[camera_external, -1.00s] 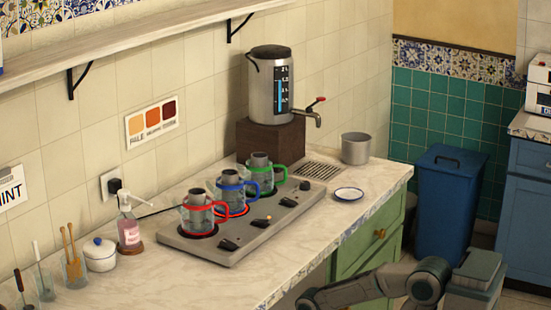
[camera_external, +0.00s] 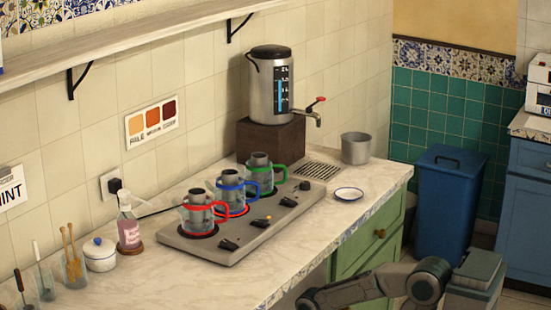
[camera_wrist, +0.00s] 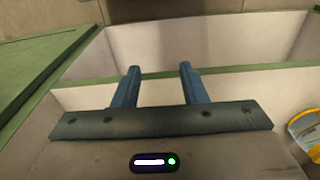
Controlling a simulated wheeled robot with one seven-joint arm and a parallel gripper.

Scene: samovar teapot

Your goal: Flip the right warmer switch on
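The grey warmer plate (camera_external: 185,244) lies on the marble counter with three glass pots on it: red-banded (camera_external: 198,214), blue-banded (camera_external: 229,191) and green-banded (camera_external: 259,176). Along its front edge are a left switch (camera_external: 229,245), a middle switch (camera_external: 261,221) with a small orange glow beside it, and a right switch (camera_external: 288,202) with no clear glow. A dark round knob (camera_external: 305,186) sits at the far right end. My gripper (camera_wrist: 159,66) is open and empty in the wrist view, its two blue fingers apart. It is below and away from the plate; its fingers are hidden in the outside view.
A steel samovar (camera_external: 270,85) stands on a brown block behind the plate. A metal cup (camera_external: 356,148), a drip grate (camera_external: 317,171) and a small saucer (camera_external: 349,194) are to the right. A soap bottle (camera_external: 128,230) stands at the left end. The counter front strip is clear.

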